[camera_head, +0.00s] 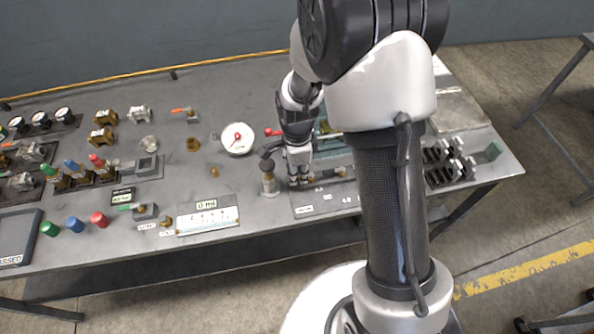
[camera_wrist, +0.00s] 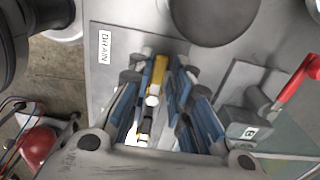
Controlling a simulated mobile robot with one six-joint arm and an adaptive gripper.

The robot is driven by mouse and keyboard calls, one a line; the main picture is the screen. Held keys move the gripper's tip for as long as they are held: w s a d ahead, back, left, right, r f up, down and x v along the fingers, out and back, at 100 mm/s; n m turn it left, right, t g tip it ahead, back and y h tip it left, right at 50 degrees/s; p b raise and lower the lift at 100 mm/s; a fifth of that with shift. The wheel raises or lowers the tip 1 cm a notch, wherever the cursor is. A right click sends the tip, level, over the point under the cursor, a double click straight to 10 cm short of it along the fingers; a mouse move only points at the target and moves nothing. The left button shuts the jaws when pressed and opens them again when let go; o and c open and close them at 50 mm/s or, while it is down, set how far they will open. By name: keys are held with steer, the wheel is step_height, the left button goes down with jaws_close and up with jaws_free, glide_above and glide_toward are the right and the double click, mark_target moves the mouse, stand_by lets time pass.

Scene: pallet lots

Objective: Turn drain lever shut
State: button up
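My gripper (camera_head: 298,165) points down over the front part of the bench, just right of a dark-topped bottle-like fitting (camera_head: 269,180). In the wrist view its blue-padded fingers (camera_wrist: 160,85) stand apart, with a gap between them. A brass-yellow piece (camera_wrist: 158,72) with a pale round end lies between the fingertips; it looks like part of the drain lever. The fingers hide most of it, and I cannot see contact. A white DRAIN label (camera_wrist: 104,47) is on the plate beside it.
A red lever (camera_wrist: 295,80) on a block marked B is at the right of the wrist view. A white dial gauge (camera_head: 237,138) stands behind and left of my gripper. Coloured knobs, valves and a labelled scale plate (camera_head: 208,214) fill the bench's left side.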

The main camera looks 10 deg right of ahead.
steer(key=shift+o, duration=0.9)
step_height(320, 180, up, 12)
stand_by(0.3)
steer(key=s+d+r+n+t, duration=0.2)
steer(key=s+r+n, duration=0.65)
steer(key=r, duration=0.25)
steer(key=s+d+r+n+t, duration=0.2)
steer(key=s+r+n, duration=0.1)
steer(key=s+n, duration=0.6)
steer(key=s, duration=0.3)
steer(key=shift+r+n+t, duration=0.3)
steer(key=shift+n, duration=0.05)
